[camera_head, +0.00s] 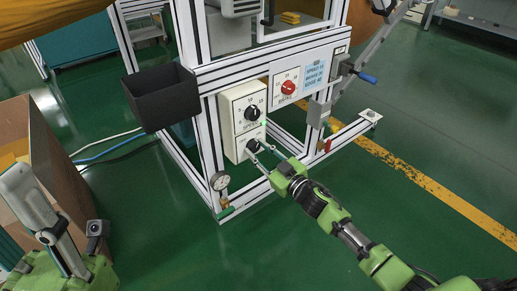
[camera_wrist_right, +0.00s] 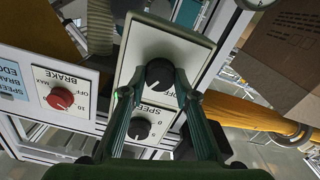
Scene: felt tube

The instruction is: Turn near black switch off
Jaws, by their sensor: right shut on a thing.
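The near black switch (camera_head: 254,145) is the lower knob on a white control box (camera_head: 229,118). In the wrist view this black switch (camera_wrist_right: 160,73) shows between my right fingertips, with an OFF label by it. My right gripper (camera_head: 259,141) reaches in from the lower right of the head view. Its two fingers lie on either side of the switch and are shut on it. The fingers partly hide the switch's edges. The switch's exact angle is hard to tell. My left gripper is not identifiable in view.
A black SPEED knob (camera_head: 252,112) sits just above on the same box. A red BRAKE knob (camera_head: 288,87) is on a panel to the right. A black bin (camera_head: 160,97) hangs left, and a gauge (camera_head: 220,181) is below. Green floor is open at the right.

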